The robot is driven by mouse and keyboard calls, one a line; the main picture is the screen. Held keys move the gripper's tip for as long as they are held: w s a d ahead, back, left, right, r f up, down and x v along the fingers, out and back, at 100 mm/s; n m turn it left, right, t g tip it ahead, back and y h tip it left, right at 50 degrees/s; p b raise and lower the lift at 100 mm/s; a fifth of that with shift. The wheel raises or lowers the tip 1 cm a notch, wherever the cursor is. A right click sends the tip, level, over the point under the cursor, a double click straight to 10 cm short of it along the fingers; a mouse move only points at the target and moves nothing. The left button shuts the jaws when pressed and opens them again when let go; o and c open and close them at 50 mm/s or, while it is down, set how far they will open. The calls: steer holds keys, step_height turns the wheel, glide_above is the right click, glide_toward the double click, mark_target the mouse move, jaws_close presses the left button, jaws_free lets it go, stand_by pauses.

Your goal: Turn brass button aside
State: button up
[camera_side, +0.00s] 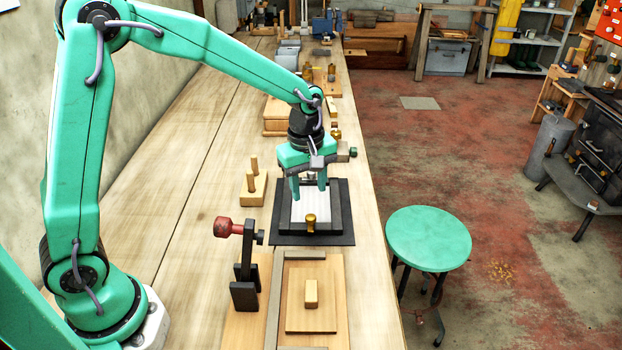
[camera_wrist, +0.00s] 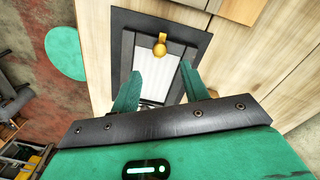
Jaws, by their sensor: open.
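The brass button (camera_side: 310,222) stands at the near edge of a dark frame around a white ribbed panel (camera_side: 300,211). In the wrist view the brass button (camera_wrist: 160,48) shows as a round knob with a small brass tab, at the frame's far edge from my gripper. My gripper (camera_side: 309,193) is over the panel, behind the button in the side view, its green fingers pointing down. In the wrist view my gripper (camera_wrist: 160,82) has its two fingers apart, with nothing between them. The button is clear of both fingers.
A dark mat (camera_side: 350,228) lies under the frame. A red-headed clamp (camera_side: 238,229) on a black stand is at the near left. A wooden board with a block (camera_side: 311,293) is in front. A pegged wooden block (camera_side: 253,188) stands left. A green stool (camera_side: 428,238) is beside the bench.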

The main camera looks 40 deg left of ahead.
mark_target(311, 216)
steer(key=shift+f, duration=0.15)
steer(key=shift+w+d+f, duration=0.1)
steer(key=shift+w+f, duration=0.05)
steer(key=shift+f, duration=3.6)
jaws_close()
